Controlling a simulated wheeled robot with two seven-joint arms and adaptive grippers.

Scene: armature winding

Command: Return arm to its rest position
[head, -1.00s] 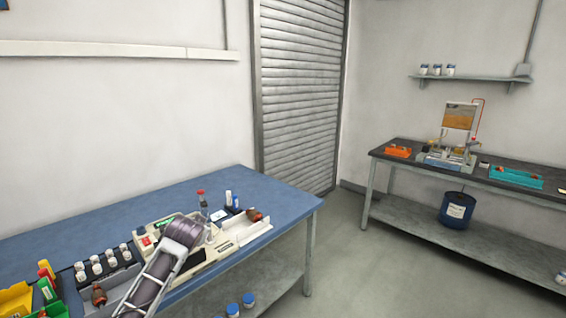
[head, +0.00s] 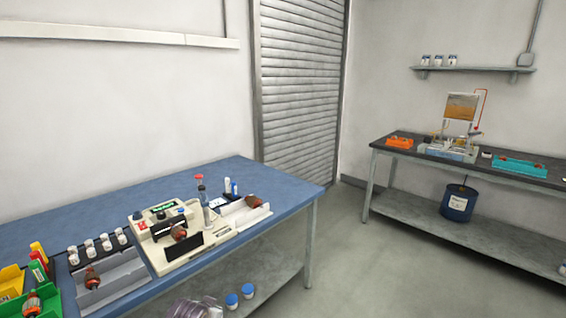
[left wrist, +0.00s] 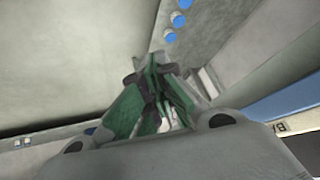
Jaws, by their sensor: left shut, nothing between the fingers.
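My left gripper (left wrist: 153,85) is shut and empty in the left wrist view, with its green fingers drawn together over the grey floor. My right gripper is in neither view. A cream winding machine (head: 195,243) stands on the bench, with a copper armature (head: 179,232) at its front. Another armature (head: 252,202) lies in the white tray (head: 250,219) to its right.
A grey tray (head: 122,276) holds an armature (head: 92,276), left of the machine. Green (head: 45,305) and yellow bins stand at the bench's left end. Blue-lidded jars (head: 232,300) sit on the lower shelf. Open floor lies between this bench and the dark bench (head: 400,147).

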